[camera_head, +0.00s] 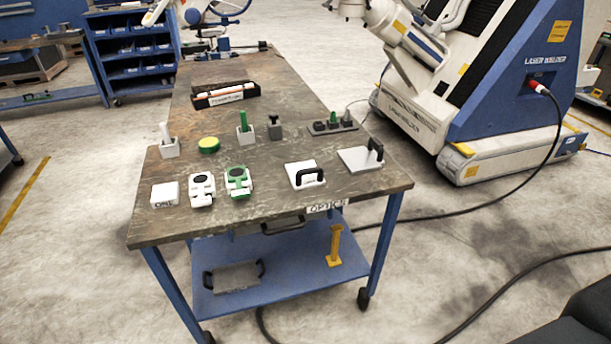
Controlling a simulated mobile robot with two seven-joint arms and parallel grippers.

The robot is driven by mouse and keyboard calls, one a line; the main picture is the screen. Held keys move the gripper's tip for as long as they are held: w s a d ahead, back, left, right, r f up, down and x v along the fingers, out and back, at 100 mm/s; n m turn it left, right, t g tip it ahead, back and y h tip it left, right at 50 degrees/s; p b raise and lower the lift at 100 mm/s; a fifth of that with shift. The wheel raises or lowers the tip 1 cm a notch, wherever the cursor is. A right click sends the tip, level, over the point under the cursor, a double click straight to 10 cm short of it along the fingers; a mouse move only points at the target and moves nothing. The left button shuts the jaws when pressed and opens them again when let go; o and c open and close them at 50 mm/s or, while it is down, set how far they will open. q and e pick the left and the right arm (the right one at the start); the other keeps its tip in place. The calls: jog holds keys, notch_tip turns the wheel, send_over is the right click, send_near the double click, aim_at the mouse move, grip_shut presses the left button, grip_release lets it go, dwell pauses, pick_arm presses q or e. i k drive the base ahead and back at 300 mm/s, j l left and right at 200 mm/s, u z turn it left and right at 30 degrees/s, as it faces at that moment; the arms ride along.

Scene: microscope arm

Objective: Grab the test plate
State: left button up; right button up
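I cannot tell for sure which plate is the test plate. A white plate with a black handle (299,182) lies near the front edge of the table, right of centre. A grey plate with an upright black handle (355,161) lies to its right, near the table's right edge. A flat grey plate with two black end handles (236,278) lies on the blue lower shelf (285,290). Neither of my grippers is in view, and nothing is seen touching these plates.
The dark-topped table (270,208) also carries a white box (165,195), white and green-white devices (238,184), a yellow disc (208,145) and a black tray (226,97). A yellow stand (334,246) is on the shelf. Cables cross the floor at right beside the laser welder (510,105).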

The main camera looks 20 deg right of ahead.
aim_at(304, 174)
jog(key=i+j, duration=0.7)
jog(key=i+j+z, duration=0.15)
jog(key=z, duration=0.2)
jog(key=i+z, duration=0.1)
jog(key=z, duration=1.25)
